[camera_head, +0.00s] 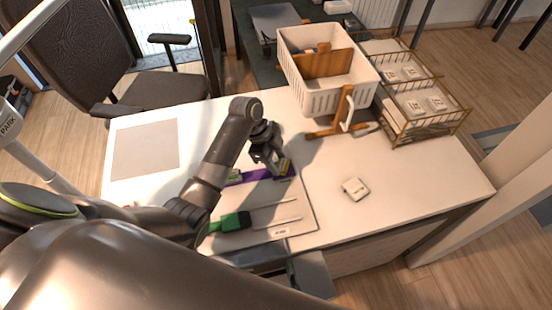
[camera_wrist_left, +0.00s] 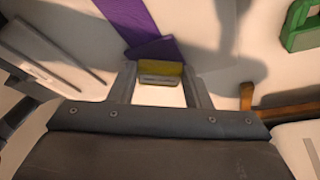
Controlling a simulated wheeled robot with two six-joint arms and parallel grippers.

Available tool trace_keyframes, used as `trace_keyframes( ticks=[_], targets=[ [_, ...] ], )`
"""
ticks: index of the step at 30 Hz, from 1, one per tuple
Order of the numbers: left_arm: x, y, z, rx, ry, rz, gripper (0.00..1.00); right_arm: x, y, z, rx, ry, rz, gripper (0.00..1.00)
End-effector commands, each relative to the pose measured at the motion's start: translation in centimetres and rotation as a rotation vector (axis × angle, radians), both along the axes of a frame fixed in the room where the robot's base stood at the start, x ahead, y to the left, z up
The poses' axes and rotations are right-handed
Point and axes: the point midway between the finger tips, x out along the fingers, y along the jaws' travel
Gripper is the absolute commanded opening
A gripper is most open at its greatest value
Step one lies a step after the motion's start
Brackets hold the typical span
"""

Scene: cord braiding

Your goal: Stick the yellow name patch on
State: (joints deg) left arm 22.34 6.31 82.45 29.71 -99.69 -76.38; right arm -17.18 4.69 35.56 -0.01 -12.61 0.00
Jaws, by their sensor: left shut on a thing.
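My left gripper (camera_head: 281,170) is low over the table, at the right end of a purple strap (camera_head: 254,175). It is shut on a small yellow patch (camera_head: 287,165). In the left wrist view, the yellow patch (camera_wrist_left: 160,70) sits between the two fingertips (camera_wrist_left: 160,84), with a pale strip along its near edge. The purple strap (camera_wrist_left: 138,20) runs up from just beyond the patch. I cannot tell whether patch and strap touch. My right gripper is not in view.
A green-ended item (camera_head: 232,222) and thin rods lie on a pale board (camera_head: 308,215). A small white box (camera_head: 355,189) lies to the right. A white basket (camera_head: 305,98), an orange stand (camera_head: 325,131) and a wire rack (camera_head: 432,125) stand behind. The table's front right is mostly clear.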

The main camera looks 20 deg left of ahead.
Motion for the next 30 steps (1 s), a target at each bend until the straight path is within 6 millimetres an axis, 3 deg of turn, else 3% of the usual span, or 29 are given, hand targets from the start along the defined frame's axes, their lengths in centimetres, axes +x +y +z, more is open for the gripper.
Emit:
trace_keyframes(
  ticks=[22,23,28,30],
  targets=[
    [-0.02,0.00,-0.57,0.000,0.001,0.001,0.23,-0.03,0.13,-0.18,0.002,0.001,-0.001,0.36],
    [-0.03,0.00,-0.57,0.000,0.001,0.001,0.47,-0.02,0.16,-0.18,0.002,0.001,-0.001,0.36],
    [-0.02,-0.01,-0.56,0.000,0.001,0.000,0.69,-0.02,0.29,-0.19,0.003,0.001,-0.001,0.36],
    [-0.02,0.00,-0.55,0.000,0.001,0.000,0.69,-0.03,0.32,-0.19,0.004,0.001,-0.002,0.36]
  ],
)
